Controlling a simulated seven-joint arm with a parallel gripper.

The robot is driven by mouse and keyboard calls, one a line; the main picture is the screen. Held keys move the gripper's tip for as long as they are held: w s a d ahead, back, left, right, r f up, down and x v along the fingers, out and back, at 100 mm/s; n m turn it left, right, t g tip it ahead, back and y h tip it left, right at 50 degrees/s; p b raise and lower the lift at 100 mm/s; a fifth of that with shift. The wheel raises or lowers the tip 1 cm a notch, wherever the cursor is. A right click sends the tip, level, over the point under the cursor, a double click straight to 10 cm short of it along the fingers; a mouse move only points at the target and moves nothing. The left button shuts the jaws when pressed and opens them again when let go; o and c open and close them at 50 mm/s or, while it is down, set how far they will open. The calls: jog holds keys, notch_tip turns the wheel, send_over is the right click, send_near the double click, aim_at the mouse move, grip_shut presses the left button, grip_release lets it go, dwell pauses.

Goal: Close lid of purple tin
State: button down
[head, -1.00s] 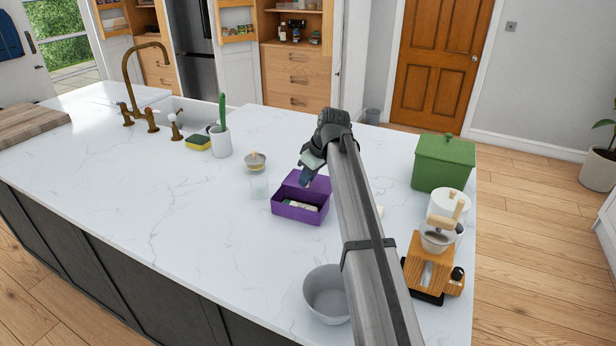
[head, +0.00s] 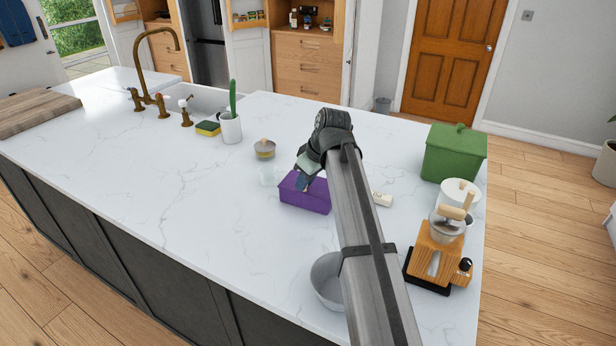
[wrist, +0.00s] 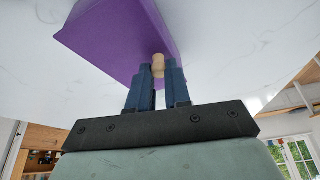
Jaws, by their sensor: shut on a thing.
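The purple tin (head: 305,194) stands on the white counter, left of my arm in the head view. Its top looks covered by the purple lid, which lies down over the box. No inside shows. In the wrist view the purple surface (wrist: 125,38) fills the upper middle. My gripper (head: 303,188) is at the top of the tin. Its blue fingers (wrist: 160,85) have a pale, handle-like piece (wrist: 158,66) between them at the purple edge. The gripper is shut on the lid there.
A glass (head: 268,176) and a lidded jar (head: 265,150) stand left of and behind the tin. A pale block (head: 382,199) lies to its right. A grey bowl (head: 328,282) is in front. A green bin (head: 453,155) and wooden grinder (head: 435,258) stand right.

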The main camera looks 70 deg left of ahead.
jog(key=c, duration=1.1)
grip_release()
jog(key=shift+o, duration=0.2)
jog(key=shift+r, duration=0.1)
jog(key=v, duration=1.3)
jog(key=shift+d+r, duration=0.2)
jog(key=shift+r, duration=0.05)
jog(key=shift+w, duration=0.2)
